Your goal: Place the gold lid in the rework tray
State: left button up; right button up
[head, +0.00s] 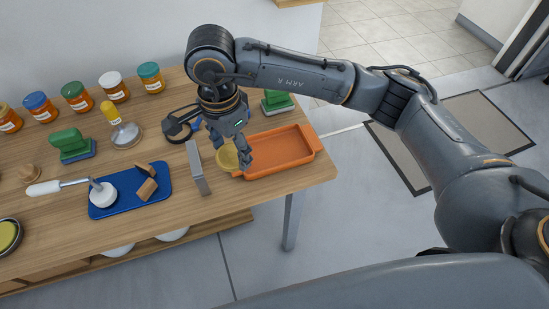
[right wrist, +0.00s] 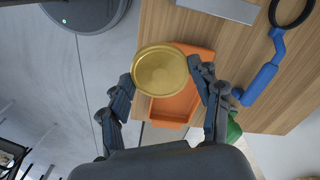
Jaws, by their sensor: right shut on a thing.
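The gold lid (right wrist: 161,71) is a round disc held between the two fingers of my right gripper (right wrist: 160,80). In the head view the lid (head: 228,156) shows at the left end of the orange tray, partly hidden by my right gripper (head: 242,150). The orange rework tray (head: 308,151) lies near the table's right end and looks empty where it shows. In the right wrist view the lid covers part of the tray (right wrist: 172,113), and the lid appears above it. I cannot tell the exact height gap. My left gripper is not in view.
A blue tray (head: 132,190) with wooden pieces and a white-handled tool lies further left. A green stamp (head: 277,101) and a dark ring with a blue handle (head: 178,128) lie behind. Several jars line the back.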

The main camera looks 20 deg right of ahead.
jog(key=shift+w+a+r+m, duration=0.1)
jog(key=shift+a+r+m, duration=0.3)
jog(key=shift+a, duration=0.15)
jog(key=shift+w+d+r, duration=0.1)
jog(key=w+d+f+p, duration=0.2)
jog(key=w+d+f, duration=0.15)
jog(key=d, duration=0.35)
jog(key=p, duration=0.2)
send_over(274, 152)
jog(key=a, duration=0.1)
jog(key=f, duration=0.4)
jog(key=shift+s+a+f, duration=0.15)
jog(key=shift+s+f, duration=0.1)
jog(key=shift+s, duration=0.15)
jog(key=shift+w+d+f, duration=0.3)
jog(key=shift+d+f, duration=0.2)
jog(key=shift+f, duration=0.25)
notch_tip(274, 152, down, 3)
jog(key=shift+f+p, duration=0.1)
jog(key=shift+p, duration=0.6)
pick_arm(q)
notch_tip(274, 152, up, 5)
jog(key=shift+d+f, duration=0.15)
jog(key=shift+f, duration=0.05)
